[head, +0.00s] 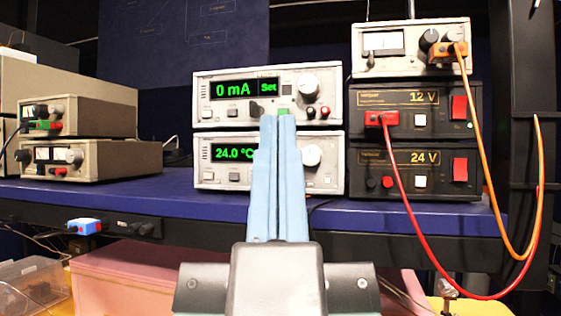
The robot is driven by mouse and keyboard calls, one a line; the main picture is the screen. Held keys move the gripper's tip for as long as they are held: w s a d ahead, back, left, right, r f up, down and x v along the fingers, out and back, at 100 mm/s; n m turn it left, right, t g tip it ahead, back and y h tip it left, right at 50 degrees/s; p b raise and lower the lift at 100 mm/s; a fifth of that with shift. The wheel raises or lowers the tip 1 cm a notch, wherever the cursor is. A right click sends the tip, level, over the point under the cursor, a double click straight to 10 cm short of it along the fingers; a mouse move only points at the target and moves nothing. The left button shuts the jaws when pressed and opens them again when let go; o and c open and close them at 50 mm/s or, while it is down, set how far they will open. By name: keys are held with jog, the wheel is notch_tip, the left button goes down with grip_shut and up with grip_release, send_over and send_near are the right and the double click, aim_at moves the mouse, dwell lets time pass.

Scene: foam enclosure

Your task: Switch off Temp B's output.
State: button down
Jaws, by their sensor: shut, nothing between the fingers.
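A white instrument (208,177) on the blue bench shows a green 24.0 °C reading. It is the only unit in view with a temperature reading; I cannot read a Temp B label. My gripper (276,114) is shut and empty, fingers pointing forward.
The upper unit (204,100) reads 0 mA and Set. At right stand stacked 12 V (393,122) and 24 V (395,176) supplies under a metered box (385,64). Red (400,186) and orange (480,130) cables hang there. More boxes (95,160) stand left. Bare bench (165,190) lies between.

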jog(key=shift+w, duration=0.1)
dwell(0.3)
jog(key=w+a+f+n+g+y+p, duration=0.2)
jog(key=w+f+n+g+y+p, duration=0.2)
jog(key=n+g+y, duration=0.4)
jog(key=shift+w+a+f+n+g+y+p, duration=0.2)
jog(key=shift+w+f+n+g+y+p, duration=0.25)
jog(key=shift+n+y+p, duration=0.9)
jog(key=shift+w+r+n+h, duration=0.1)
jog(key=shift+w+n+h, duration=0.15)
jog(key=shift+h, duration=0.1)
jog(key=shift+w+d+b, duration=0.2)
jog(key=shift+w+d, duration=0.2)
jog(key=shift+w, duration=1)
jog(key=shift+w+d+b, duration=0.15)
jog(key=shift+w+d, duration=0.2)
jog(key=shift+w, duration=1)
jog(key=shift+w+d+b, duration=0.2)
jog(key=shift+w+d, duration=0.2)
jog(key=shift+w, duration=1)
jog(key=shift+w+d+b, duration=0.1)
jog(key=shift+w+b, duration=0.2)
jog(key=shift+w, duration=0.1)
